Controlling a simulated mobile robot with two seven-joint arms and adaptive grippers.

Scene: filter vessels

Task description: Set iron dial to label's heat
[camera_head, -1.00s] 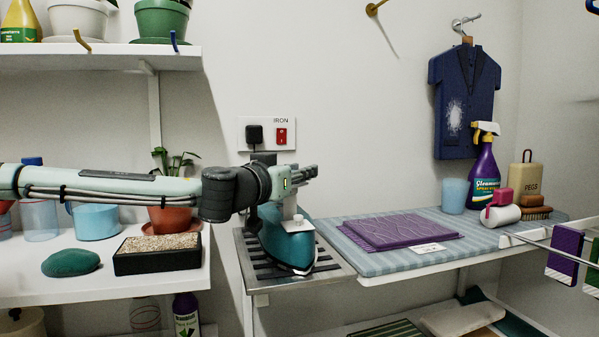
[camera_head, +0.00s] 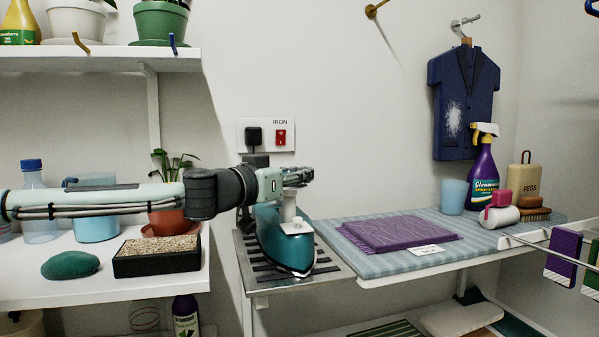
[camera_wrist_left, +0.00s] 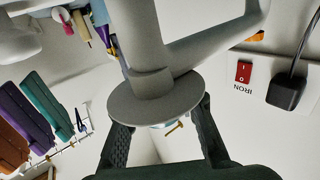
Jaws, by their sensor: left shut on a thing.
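The iron (camera_head: 284,246) has a teal body and pale grey upper parts. It stands on a slatted metal rest (camera_head: 243,262) at the left end of the ironing board. My left gripper (camera_head: 300,178) is at the top of the iron. In the left wrist view its two dark fingers (camera_wrist_left: 160,135) are shut on opposite edges of a grey round disc (camera_wrist_left: 155,100), which appears to be the iron's dial. No dial marks can be read. A small white label (camera_head: 427,250) lies by the folded purple cloth (camera_head: 400,232); its print is too small to read. My right gripper is out of view.
The red iron switch (camera_head: 281,137) and black plug (camera_head: 254,136) are on the wall behind. A striped board (camera_head: 385,263) carries a purple spray bottle (camera_head: 484,172) and a blue cup (camera_head: 453,195). A gravel tray (camera_head: 157,265) stands on the left shelf.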

